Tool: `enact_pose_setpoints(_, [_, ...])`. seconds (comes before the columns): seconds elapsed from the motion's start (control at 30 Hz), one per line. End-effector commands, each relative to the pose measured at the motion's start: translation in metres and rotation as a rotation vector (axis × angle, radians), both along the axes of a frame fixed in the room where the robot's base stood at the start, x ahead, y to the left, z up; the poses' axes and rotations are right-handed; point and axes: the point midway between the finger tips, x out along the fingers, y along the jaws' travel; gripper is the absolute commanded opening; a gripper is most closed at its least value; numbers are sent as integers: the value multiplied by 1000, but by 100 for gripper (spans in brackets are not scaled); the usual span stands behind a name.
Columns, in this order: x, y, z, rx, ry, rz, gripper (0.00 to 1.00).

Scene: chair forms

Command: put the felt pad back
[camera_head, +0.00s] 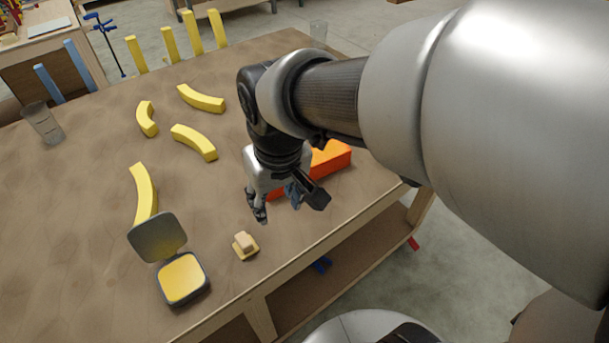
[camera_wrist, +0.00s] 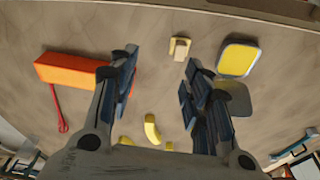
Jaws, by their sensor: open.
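A small pale block on a flat yellow base (camera_head: 245,245), which may be the felt pad, rests on the table near its front edge. It also shows in the wrist view, top centre (camera_wrist: 180,47). Left of it in the head view lies an open hinged case, with a yellow inside (camera_head: 182,278) and a dark lid (camera_head: 157,237) folded back; the wrist view shows its yellow inside at the upper right (camera_wrist: 237,59). My gripper (camera_head: 277,205) is open and empty above the table, behind and right of the small block. In the wrist view the block appears beyond the fingertips (camera_wrist: 162,60).
An orange box (camera_head: 332,158) lies behind my gripper, with a red-handled tool (camera_wrist: 58,112) beside it in the wrist view. Several curved yellow pieces (camera_head: 194,141) lie on the table (camera_head: 85,175).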

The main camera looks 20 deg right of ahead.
Motion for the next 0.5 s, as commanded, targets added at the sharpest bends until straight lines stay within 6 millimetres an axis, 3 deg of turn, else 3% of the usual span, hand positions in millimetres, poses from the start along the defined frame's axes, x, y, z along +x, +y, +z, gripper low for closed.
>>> enact_pose_setpoints(0.1, [-42, -23, 23, 9, -79, -55, 45])
enact_pose_setpoints(0.23, [-79, -39, 31, 12, -145, -101, 45])
enact_pose_setpoints(0.33, [-98, -45, 32, 12, -181, -126, 45])
enact_pose_setpoints(0.5, [-112, -50, 31, 12, -207, -144, 45])
